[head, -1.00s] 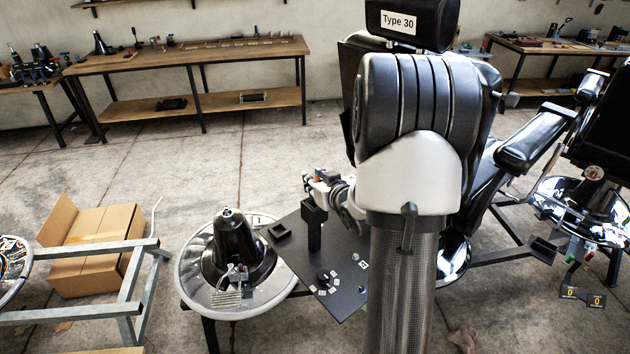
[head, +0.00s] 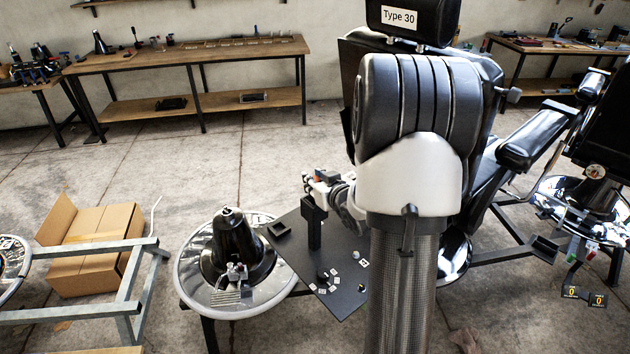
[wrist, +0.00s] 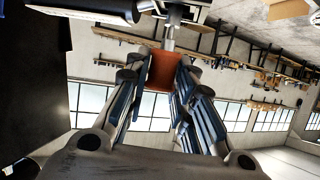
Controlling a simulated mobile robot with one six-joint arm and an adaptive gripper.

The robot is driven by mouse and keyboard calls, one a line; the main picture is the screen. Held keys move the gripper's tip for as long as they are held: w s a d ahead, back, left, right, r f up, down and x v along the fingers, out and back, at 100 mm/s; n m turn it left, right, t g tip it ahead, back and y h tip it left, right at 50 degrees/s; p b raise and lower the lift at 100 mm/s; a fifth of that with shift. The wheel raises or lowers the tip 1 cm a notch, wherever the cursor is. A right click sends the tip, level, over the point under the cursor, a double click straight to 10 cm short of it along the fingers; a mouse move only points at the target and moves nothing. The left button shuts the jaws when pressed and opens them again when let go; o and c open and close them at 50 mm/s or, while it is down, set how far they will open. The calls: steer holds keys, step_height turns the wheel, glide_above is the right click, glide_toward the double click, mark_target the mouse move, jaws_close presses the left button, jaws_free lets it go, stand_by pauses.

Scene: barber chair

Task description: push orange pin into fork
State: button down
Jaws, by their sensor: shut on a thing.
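In the wrist view, the orange pin (wrist: 162,71) sits between the two fingers of my gripper (wrist: 161,78), and they are shut on its orange block. A grey metal shaft runs from the block toward metal parts at the top of the picture. These may be the fork (wrist: 172,14), but I cannot tell how far the pin is in it. In the head view, my gripper (head: 316,181) is small and partly hidden by my arm, just above a black upright post (head: 314,229). A speck of orange shows there.
The barber chair (head: 487,90) is behind my arm. A cardboard box (head: 95,245) lies left.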

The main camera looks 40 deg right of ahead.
steer(key=shift+f+b, duration=1.85)
steer(key=shift+f, duration=0.2)
steer(key=c, duration=1.8)
jaws_free()
steer(key=o, duration=0.5)
steer(key=shift+s+f, duration=0.1)
steer(key=shift+s, duration=0.1)
steer(key=v, duration=1.2)
